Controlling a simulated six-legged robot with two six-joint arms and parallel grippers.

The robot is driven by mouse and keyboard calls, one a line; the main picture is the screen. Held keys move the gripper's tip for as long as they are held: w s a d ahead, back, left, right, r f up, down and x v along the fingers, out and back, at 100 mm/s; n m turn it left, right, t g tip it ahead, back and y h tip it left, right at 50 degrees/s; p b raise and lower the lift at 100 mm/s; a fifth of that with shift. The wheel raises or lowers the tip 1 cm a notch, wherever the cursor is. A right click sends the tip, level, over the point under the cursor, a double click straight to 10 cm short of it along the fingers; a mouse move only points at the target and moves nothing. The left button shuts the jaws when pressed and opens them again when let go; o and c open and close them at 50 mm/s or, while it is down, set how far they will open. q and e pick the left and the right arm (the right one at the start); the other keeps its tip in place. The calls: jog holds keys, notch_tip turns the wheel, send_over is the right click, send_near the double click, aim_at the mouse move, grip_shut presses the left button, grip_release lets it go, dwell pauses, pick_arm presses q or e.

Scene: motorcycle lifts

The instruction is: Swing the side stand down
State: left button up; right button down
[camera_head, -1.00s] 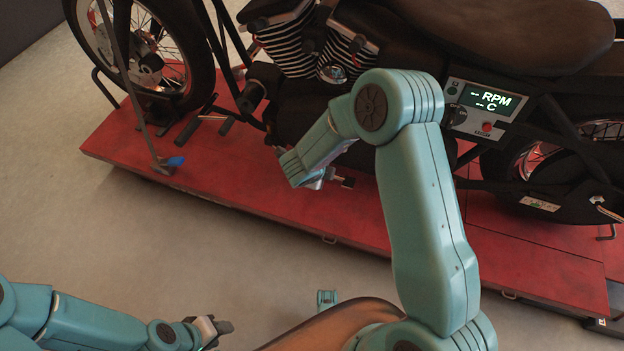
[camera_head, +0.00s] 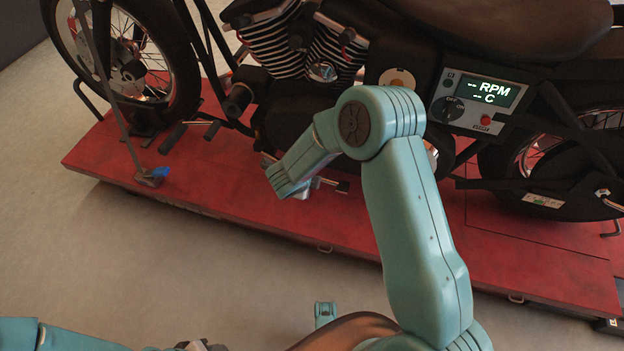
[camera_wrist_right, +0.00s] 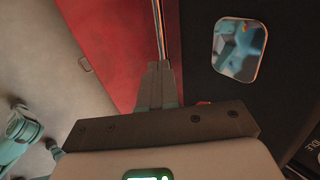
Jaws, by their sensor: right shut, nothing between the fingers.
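The motorcycle (camera_head: 300,120) stands on a red lift platform (camera_head: 240,205). My right gripper (camera_head: 306,192) is low beside the bike's near side, largely hidden behind my own wrist in the head view. In the right wrist view my right gripper (camera_wrist_right: 158,78) is shut and empty. A thin shiny rod (camera_wrist_right: 160,30), possibly the side stand, runs up from just beyond its fingertips; I cannot tell whether they touch. A short dark peg with a bright part (camera_head: 335,185) shows right of the gripper. My left gripper (camera_head: 203,346) is cut off at the bottom edge.
A thin pole with a blue-tipped foot (camera_head: 150,176) stands at the platform's left. A rounded reflective plate (camera_wrist_right: 240,49) is close right of the fingers. The floor in front (camera_head: 200,265) is largely clear.

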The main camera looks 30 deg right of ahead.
pick_arm(q)
jog(key=shift+w+a+f+b, duration=0.15)
jog(key=shift+f+b, duration=0.6)
jog(key=shift+w+a+f+b, duration=0.15)
jog(key=shift+w+f+b, duration=0.05)
jog(key=shift+f+b, duration=0.55)
jog(key=shift+w+a+f+b, duration=0.15)
jog(key=shift+f+b, duration=0.55)
jog(key=shift+f, duration=0.1)
pick_arm(e)
jog(key=x, duration=1.2)
jog(key=shift+f, duration=0.15)
jog(key=shift+d+f, duration=0.1)
jog(key=shift+d, duration=0.05)
